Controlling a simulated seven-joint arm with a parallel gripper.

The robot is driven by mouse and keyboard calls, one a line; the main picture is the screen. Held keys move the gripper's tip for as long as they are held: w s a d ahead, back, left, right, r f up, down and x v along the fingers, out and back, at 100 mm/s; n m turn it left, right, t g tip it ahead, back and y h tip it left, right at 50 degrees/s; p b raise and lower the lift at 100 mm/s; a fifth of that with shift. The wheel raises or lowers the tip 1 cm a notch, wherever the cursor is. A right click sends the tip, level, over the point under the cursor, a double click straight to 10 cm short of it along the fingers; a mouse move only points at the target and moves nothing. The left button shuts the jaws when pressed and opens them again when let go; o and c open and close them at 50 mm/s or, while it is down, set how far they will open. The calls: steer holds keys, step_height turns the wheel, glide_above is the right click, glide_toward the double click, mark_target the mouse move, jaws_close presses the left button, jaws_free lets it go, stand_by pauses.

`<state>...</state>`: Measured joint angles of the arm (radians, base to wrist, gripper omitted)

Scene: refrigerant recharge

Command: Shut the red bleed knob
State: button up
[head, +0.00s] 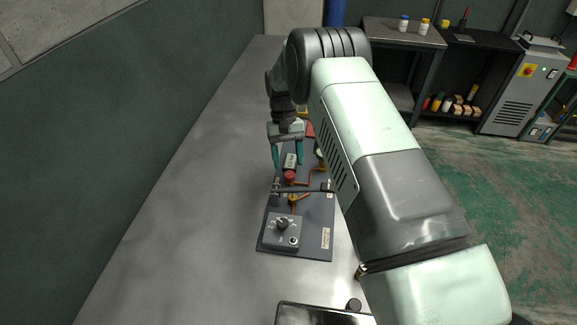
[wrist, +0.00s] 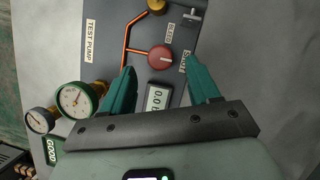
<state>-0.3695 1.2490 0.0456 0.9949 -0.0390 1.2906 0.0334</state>
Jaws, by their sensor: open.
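The red bleed knob (wrist: 161,58) is round and sits on a dark grey panel (wrist: 212,45) beside copper-orange piping. It also shows in the head view (head: 289,177), just below my gripper's fingertips in the picture. My gripper (wrist: 159,63) has two teal fingers spread wide, with nothing between them that it holds. In the wrist view the knob lies between and slightly beyond the fingertips; I cannot tell the height gap. In the head view my gripper (head: 287,164) points down over the panel. The knob's pointer direction is not clear.
A small digital display (wrist: 158,98) sits below the knob, between the fingers. Two round gauges (wrist: 78,98) stand at the left. A brass-coloured knob (wrist: 157,5) is above. A grey box with a black dial (head: 282,224) is at the panel's near end. The table left of the panel is clear.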

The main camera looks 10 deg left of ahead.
steer(key=v, duration=0.7)
steer(key=shift+w+r, duration=0.15)
steer(key=shift+r, duration=0.1)
steer(key=s+d+r+m+t, duration=0.1)
steer(key=s+d+r, duration=0.25)
steer(key=r, duration=0.55)
steer(key=s+d+r+t+y, duration=0.15)
steer(key=d+r, duration=0.25)
steer(key=r, duration=0.5)
steer(key=s+d+r+m+t, duration=0.1)
steer(key=s+d+r+t, duration=0.2)
steer(key=r, duration=0.6)
steer(key=s+d+r+t, duration=0.1)
steer(key=s+d+r, duration=0.2)
steer(key=s, duration=0.3)
steer(key=s+d+r, duration=0.3)
steer(key=s+d, duration=0.1)
steer(key=s, duration=0.2)
steer(key=s+d+f+m+t, duration=0.1)
steer(key=s+d, duration=0.1)
steer(key=s, duration=0.5)
steer(key=s+d+f+m+t, duration=0.1)
steer(key=s+d+t, duration=0.1)
steer(key=s, duration=0.5)
steer(key=shift+d+f, duration=0.2)
steer(key=shift+f, duration=0.05)
